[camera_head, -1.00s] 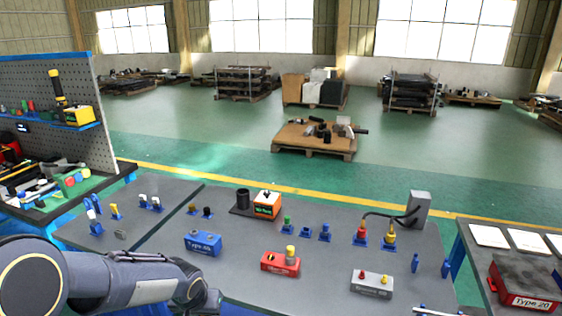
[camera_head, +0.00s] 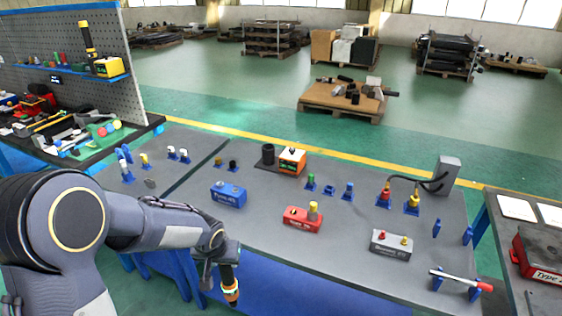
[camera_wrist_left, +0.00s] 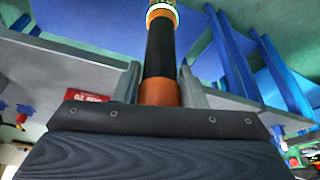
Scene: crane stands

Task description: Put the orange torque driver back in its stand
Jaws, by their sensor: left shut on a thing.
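My left gripper (camera_head: 226,264) is shut on the orange torque driver (camera_head: 231,291). The driver is black with orange bands and hangs down in front of the table's near edge. In the left wrist view the driver (camera_wrist_left: 160,55) stands between the two fingers, its far end cut off by the frame. Two empty blue uprights (camera_head: 437,228) and (camera_head: 467,236) stand at the table's right; a similar pair (camera_head: 437,283) nearer the front carries a red-tipped white rod (camera_head: 460,279). I cannot tell for sure which stand is the driver's. My right gripper is out of view.
The grey table (camera_head: 335,252) bears a blue box (camera_head: 228,194), a red box (camera_head: 303,219), a grey box (camera_head: 391,245) and an orange box (camera_head: 292,161) beside a dark cup (camera_head: 268,155). Its front middle is bare. Another table with a red case (camera_head: 540,252) is at right.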

